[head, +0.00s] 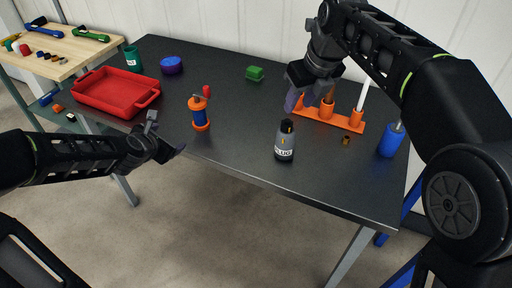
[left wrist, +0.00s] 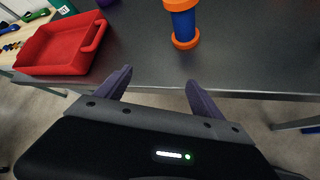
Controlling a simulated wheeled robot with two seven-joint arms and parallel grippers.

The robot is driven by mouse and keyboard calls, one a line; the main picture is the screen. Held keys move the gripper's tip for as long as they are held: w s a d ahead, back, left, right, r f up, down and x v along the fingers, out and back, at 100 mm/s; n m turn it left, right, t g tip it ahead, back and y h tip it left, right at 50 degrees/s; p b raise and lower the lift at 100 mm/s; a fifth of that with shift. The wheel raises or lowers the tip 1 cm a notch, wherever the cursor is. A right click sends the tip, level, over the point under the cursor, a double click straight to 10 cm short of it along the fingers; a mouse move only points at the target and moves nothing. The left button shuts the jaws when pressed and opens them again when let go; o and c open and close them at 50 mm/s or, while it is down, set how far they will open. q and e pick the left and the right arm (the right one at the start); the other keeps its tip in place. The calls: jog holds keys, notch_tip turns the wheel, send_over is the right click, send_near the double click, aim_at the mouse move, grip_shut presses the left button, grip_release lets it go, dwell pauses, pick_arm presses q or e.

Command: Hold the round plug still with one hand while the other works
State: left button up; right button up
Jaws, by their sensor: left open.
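The round plug (head: 285,143) is a dark and grey cylinder with a white label reading "PLUG" and a yellowish mark at its top. It stands upright near the table's front edge in the head view. My left gripper (head: 168,151) is open and empty, in front of the table edge and well left of the plug. Its two spread fingers also show in the left wrist view (left wrist: 158,78). My right gripper (head: 306,100) is over the left end of an orange rack (head: 345,124), behind the plug and apart from it. Whether its fingers hold anything is unclear.
A blue and orange crank device (head: 200,114) stands between the red tray (head: 116,94) and the plug. A small brown ring (head: 346,139) lies before the rack. A blue cup (head: 389,142) stands at the right. The dark table (head: 240,128) is clear between crank device and plug.

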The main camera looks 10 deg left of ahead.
aim_at(278, 145)
pick_arm(q)
jog(key=d+h, duration=0.1)
jog(key=d, duration=0.4)
jog(key=d+f+h, duration=0.1)
jog(key=d+h, duration=0.1)
jog(key=d, duration=0.4)
jog(key=d+h, duration=0.2)
jog(key=d, duration=0.4)
jog(key=shift+w+d+f, duration=0.1)
jog(key=shift+w+f, duration=0.05)
jog(key=shift+f, duration=0.05)
jog(key=d+r+h, duration=0.1)
jog(key=d, duration=0.2)
jog(key=s+d+r+m+h, duration=0.1)
jog(key=d+h, duration=0.1)
jog(key=d, duration=0.2)
jog(key=s+d+r+m+h, duration=0.1)
jog(key=d, duration=0.2)
jog(key=shift+s+d, duration=0.15)
jog(key=shift+d, duration=0.25)
jog(key=shift+s+d+r+m+h, duration=0.1)
jog(key=shift+d+r+m+h, duration=0.05)
jog(key=shift+d+m+h, duration=0.2)
jog(key=shift+g, duration=0.3)
jog(key=shift+x, duration=3.9)
jog(key=shift+a, duration=0.1)
jog(key=c, duration=1.6)
